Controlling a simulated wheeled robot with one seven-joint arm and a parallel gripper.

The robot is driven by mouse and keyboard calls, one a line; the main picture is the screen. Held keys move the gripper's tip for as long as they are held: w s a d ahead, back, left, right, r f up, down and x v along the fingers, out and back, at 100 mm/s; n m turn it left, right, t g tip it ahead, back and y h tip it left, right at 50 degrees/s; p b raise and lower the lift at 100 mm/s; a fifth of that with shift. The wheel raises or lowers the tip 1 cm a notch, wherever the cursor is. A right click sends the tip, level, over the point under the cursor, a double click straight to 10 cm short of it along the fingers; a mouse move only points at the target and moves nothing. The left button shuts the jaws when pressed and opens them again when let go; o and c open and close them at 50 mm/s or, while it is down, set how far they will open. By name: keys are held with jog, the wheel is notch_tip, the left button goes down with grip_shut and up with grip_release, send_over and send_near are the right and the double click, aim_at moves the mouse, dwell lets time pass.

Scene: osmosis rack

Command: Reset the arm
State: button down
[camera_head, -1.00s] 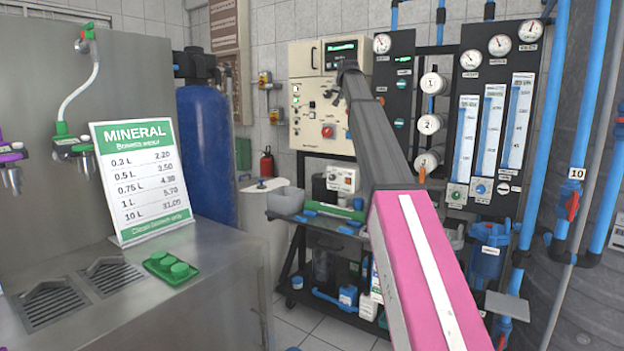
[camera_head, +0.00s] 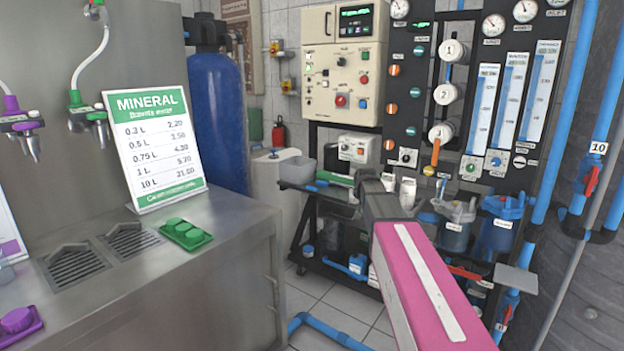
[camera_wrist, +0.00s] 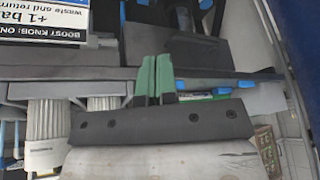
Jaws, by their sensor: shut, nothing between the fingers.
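My arm, with a pink and white link, reaches forward from the lower right of the head view toward the rack. Its far dark links are low, in front of the rack's lower shelf, and my gripper cannot be made out there. In the wrist view my gripper (camera_wrist: 155,80) shows two green-and-dark fingers close together, shut and empty. The osmosis rack (camera_head: 455,50) stands ahead with gauges, flow tubes and a cream control box (camera_head: 342,65). Part of the rack's lower area is hidden behind my arm.
A steel counter (camera_head: 225,235) fills the left, with a MINERAL price sign (camera_head: 155,145) and a green capped tray (camera_head: 186,233) on it. A blue tank (camera_head: 218,120) stands behind. Blue pipes (camera_head: 570,130) run on the right. Tiled floor shows between counter and rack.

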jog(key=s+f+g, duration=0.1)
jog(key=s+f, duration=0.6)
jog(key=s, duration=0.3)
jog(key=s+f+g, duration=0.2)
jog(key=s+f, duration=0.4)
jog(key=s, duration=0.4)
jog(key=s+f+n+g, duration=0.1)
jog(key=s+f+g, duration=0.1)
jog(key=s+f, duration=0.5)
jog(key=s, duration=0.3)
jog(key=shift+s+d+f, duration=0.15)
jog(key=shift+s+f, duration=0.15)
